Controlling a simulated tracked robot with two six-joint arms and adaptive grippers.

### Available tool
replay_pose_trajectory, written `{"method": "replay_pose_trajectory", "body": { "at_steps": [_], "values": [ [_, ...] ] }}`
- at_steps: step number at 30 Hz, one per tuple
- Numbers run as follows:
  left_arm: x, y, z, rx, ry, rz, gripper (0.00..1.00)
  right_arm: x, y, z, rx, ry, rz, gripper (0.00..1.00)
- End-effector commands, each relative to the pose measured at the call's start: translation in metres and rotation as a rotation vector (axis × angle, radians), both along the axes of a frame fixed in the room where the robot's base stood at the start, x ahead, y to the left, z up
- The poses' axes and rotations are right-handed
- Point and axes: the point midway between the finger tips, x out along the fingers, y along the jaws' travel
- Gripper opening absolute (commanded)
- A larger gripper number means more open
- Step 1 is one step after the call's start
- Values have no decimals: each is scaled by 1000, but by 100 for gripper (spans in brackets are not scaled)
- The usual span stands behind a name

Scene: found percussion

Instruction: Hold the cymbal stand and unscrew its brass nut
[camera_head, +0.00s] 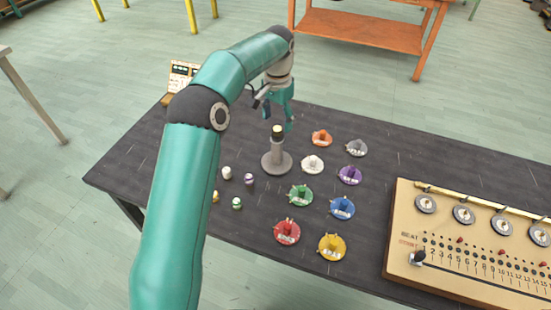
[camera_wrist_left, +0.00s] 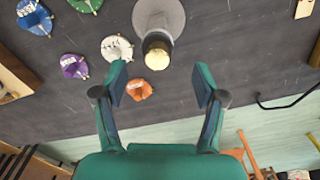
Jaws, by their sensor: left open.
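The cymbal stand (camera_head: 277,161) is upright on the dark table, with a round grey base and a short post. Its pale brass nut (camera_head: 278,129) sits on top of the dark upper part of the post. In the left wrist view the stand's base (camera_wrist_left: 172,14) is at the top edge, and the nut (camera_wrist_left: 157,58) faces the camera. My left gripper (camera_head: 278,116) is behind and just above the stand's top. Its two fingers (camera_wrist_left: 161,85) are wide apart and empty, with the nut beyond the gap between them and not touched. My right gripper is out of view.
Several coloured discs, such as the white one (camera_head: 312,164) and the orange one (camera_head: 322,138), lie right of the stand. Small pegs (camera_head: 249,180) stand at its front left. A beige sequencer box (camera_head: 470,240) fills the table's right end. A small panel (camera_head: 183,75) is at the back left.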

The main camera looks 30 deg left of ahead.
Motion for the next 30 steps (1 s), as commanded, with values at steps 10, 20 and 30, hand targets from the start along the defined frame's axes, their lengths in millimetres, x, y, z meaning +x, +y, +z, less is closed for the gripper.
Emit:
{"method": "replay_pose_trajectory", "body": {
  "at_steps": [10, 20, 30],
  "values": [
    [-1, -2, -27, -1, 1, -3, 71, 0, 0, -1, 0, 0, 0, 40],
    [-5, -4, -67, -1, 2, -3, 71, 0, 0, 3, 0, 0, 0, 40],
    [-4, -4, -70, 0, -1, -3, 58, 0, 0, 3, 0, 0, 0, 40]
  ]
}}
